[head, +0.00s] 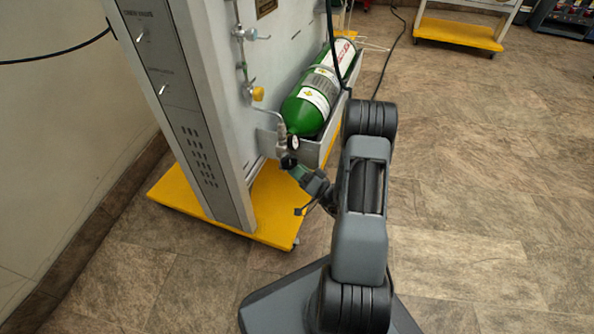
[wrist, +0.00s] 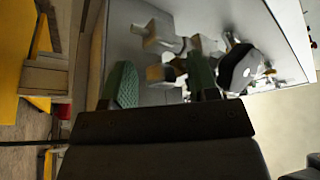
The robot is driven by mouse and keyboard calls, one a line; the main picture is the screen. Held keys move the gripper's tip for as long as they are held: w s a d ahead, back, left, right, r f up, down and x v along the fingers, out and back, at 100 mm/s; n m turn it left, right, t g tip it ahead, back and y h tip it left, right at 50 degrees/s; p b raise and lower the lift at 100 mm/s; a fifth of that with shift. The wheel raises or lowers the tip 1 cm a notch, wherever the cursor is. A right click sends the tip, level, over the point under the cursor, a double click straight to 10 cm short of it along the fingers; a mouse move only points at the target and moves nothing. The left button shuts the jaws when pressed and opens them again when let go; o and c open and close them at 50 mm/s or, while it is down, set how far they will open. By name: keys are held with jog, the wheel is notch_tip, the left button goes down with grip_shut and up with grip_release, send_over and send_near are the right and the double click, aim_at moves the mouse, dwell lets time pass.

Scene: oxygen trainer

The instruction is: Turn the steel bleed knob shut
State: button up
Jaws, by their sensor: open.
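My gripper (head: 294,168) is at the valve end of the green oxygen cylinder (head: 310,105), low on the panel cart. In the wrist view my gripper (wrist: 161,82) is open, with its two green-padded fingers apart. Steel fittings (wrist: 158,43) show beyond and between the fingers. A steel piece (wrist: 160,73) lies in the gap; I cannot tell if it is the bleed knob, nor whether a finger touches it. A round dark gauge (wrist: 238,68) is just right of the right finger. In the head view the white-faced gauge (head: 293,142) sits above the fingertips.
The grey panel (head: 205,120) stands on a yellow base (head: 180,205) left of my arm. A dark hose (head: 331,45) hangs by the cylinder.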

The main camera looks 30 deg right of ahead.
jog(key=shift+w, duration=0.1)
jog(key=c, duration=0.9)
jog(key=m+p, duration=0.1)
jog(key=m+h, duration=0.1)
jog(key=shift+a+r+m+p, duration=0.1)
jog(key=shift+r+m+p, duration=0.2)
jog(key=shift+p, duration=0.1)
jog(key=m, duration=0.1)
jog(key=m+h+p, duration=0.1)
jog(key=m, duration=0.1)
jog(key=shift+f+g, duration=0.25)
jog(key=shift+g, duration=0.15)
jog(key=o, duration=0.9)
